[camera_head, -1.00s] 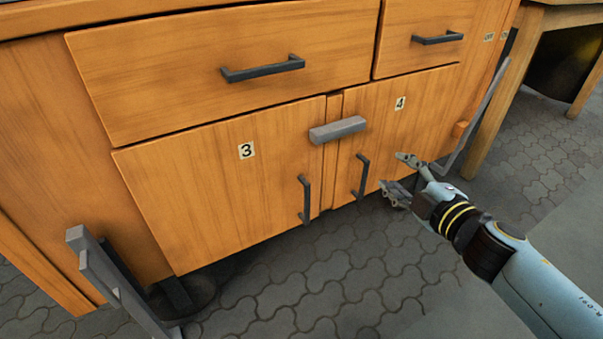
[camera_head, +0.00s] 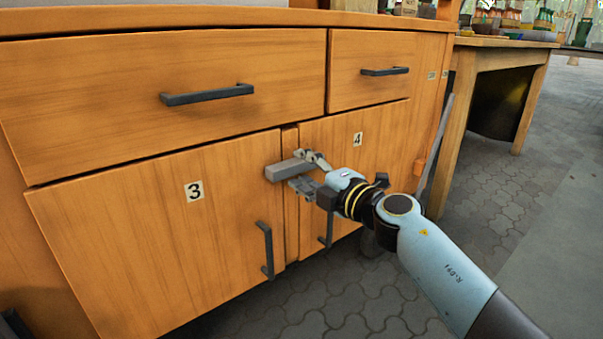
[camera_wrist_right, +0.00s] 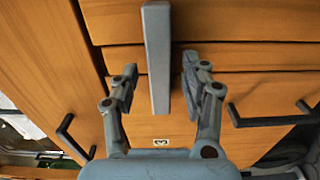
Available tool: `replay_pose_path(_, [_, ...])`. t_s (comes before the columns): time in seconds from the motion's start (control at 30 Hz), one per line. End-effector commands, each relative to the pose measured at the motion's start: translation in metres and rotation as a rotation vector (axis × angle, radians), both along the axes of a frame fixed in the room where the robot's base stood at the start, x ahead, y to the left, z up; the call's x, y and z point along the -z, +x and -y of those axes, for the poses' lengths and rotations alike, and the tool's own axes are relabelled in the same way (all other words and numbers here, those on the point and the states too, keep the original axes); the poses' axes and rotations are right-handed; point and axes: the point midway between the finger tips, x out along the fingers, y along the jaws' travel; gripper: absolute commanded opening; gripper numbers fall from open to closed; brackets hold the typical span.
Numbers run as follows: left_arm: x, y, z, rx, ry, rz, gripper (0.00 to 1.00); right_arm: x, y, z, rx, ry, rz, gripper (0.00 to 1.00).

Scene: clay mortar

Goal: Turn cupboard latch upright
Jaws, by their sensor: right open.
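The cupboard latch (camera_head: 284,172) is a grey bar lying roughly horizontal across the narrow strip between doors 3 and 4. My right gripper (camera_head: 303,172) is open at the latch's right part, one finger above and one below. In the right wrist view, the latch (camera_wrist_right: 157,60) runs between the two open fingers of the gripper (camera_wrist_right: 160,72), with gaps visible on both sides. The gripper hides the latch's right end in the head view. My left gripper is out of view.
Door 3 (camera_head: 150,240) and door 4 (camera_head: 372,160) are closed, with dark upright handles (camera_head: 267,250) near the strip. Closed drawers with dark handles (camera_head: 207,95) sit above. A wooden table (camera_head: 490,50) stands at the right; paved floor lies between.

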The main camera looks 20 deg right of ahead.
Motion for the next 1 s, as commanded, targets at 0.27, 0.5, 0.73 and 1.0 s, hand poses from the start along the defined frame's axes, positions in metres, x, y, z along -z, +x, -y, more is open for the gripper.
replay_pose_path(0.27, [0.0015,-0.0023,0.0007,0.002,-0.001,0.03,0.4,0.0003,0.0097,-0.0038,0.0,0.0,-0.001,0.46])
replay_pose_path(0.5, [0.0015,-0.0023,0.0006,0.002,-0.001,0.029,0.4,0.0,0.0094,-0.0035,0.0,0.0,-0.001,0.32])
replay_pose_path(0.73, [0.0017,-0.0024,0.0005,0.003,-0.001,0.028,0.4,0.0002,0.0093,-0.0035,0.0,0.0,-0.001,0.02])
replay_pose_path(1.0, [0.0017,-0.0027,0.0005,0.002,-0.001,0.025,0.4,0.0003,0.0091,-0.0033,0.0,-0.011,0.003,0.0])
